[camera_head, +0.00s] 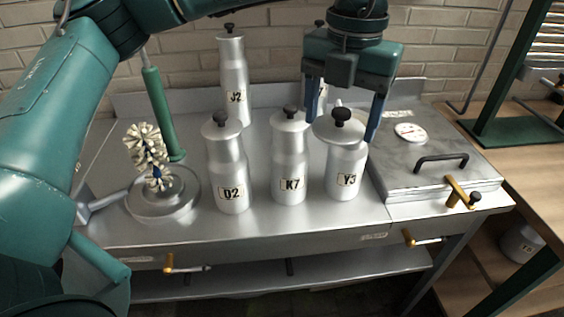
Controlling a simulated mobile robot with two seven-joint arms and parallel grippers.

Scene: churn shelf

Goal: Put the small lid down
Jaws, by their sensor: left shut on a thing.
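The small lid (332,132) is a pale metal dome with a black knob. My left gripper (341,127) points down from above, with one blue finger on each side of the lid, and is shut on it. The lid is directly over the mouth of the can marked Y3 (347,165), hiding the mouth; I cannot tell whether they touch. My right gripper is not in view.
Can J2 (233,72) and another can, mostly hidden by my gripper, stand behind. A brush (147,146) is over a round metal fixture (165,196) at left. A metal box (437,165) with a gauge and handle is at right. The bench's front strip (270,227) is clear.

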